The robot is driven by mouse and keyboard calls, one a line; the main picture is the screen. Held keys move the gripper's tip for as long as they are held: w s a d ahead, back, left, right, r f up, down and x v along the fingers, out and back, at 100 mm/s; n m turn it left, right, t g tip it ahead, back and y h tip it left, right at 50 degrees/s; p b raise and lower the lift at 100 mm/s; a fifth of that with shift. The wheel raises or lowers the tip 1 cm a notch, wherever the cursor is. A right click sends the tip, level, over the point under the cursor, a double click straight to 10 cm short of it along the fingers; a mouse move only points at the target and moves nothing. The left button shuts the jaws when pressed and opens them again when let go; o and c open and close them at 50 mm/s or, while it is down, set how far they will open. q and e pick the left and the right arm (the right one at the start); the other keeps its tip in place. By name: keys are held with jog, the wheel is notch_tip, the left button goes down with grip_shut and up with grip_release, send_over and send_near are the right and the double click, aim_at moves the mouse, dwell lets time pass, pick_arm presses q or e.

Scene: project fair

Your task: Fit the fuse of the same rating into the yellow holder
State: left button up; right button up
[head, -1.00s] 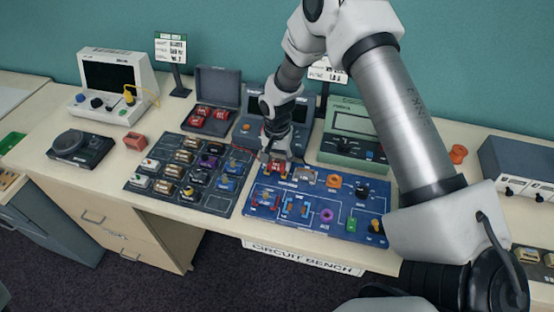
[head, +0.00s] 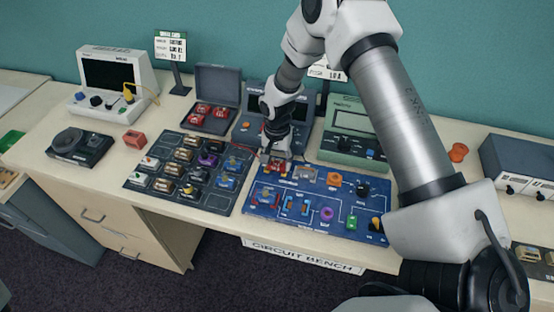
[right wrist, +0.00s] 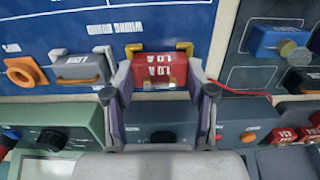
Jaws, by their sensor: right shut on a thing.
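My right gripper (head: 276,160) is over the top edge of the blue circuit board (head: 335,234). In the right wrist view the right gripper (right wrist: 160,92) is shut on a red fuse (right wrist: 159,70) with white lettering that looks like 1.0 A, upside down. Yellow clips of the yellow holder (right wrist: 185,47) show at both upper corners of the fuse. The fuse is at the holder, but I cannot tell whether it is fully seated. The fuse also shows small in the head view (head: 274,167). My left gripper is not in view.
A dark tray (head: 216,203) of assorted parts lies left of the board. An open grey case (head: 217,72) holds several red fuses (head: 202,110). A green meter (head: 352,148) stands close behind the board. A card partly behind my arm reads 1.0 A (head: 338,75).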

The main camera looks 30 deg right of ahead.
jog(key=shift+f, duration=0.15)
jog(key=o, duration=1.5)
jog(key=shift+r+p, duration=3.4)
jog(key=shift+r, duration=0.65)
jog(key=shift+s+f, duration=0.1)
